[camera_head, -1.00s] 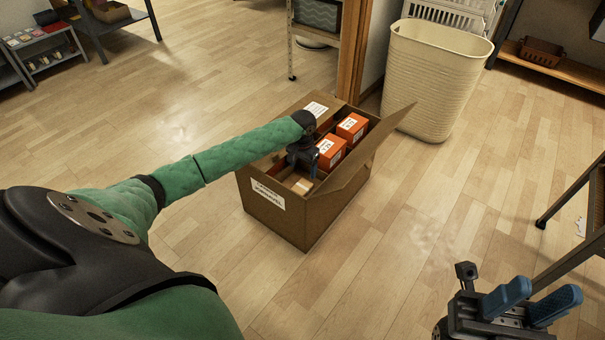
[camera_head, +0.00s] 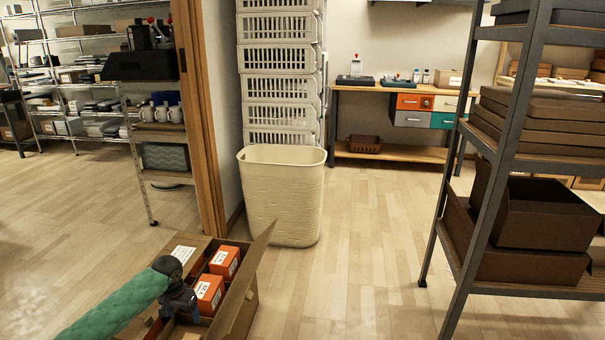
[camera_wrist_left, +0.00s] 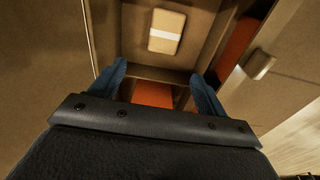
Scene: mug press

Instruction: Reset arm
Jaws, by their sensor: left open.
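My left gripper (camera_head: 180,312) reaches down into an open cardboard box (camera_head: 246,310) on the floor, at the bottom of the head view. In the left wrist view its blue fingers (camera_wrist_left: 160,85) are spread apart inside the box, with nothing held between them. A small tan carton with a pale band (camera_wrist_left: 166,32) lies in a compartment ahead of the fingers. Orange cartons (camera_head: 209,292) with white labels stand in other compartments, and orange also shows below the fingers in the wrist view (camera_wrist_left: 152,94). My right gripper is outside both current views.
A cream bin (camera_head: 282,195) stands just behind the box, before stacked white baskets (camera_head: 279,85). A dark metal rack (camera_head: 455,200) with brown boxes is at the right. A workbench (camera_head: 400,155) stands at the back. Open wood floor lies between box and rack.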

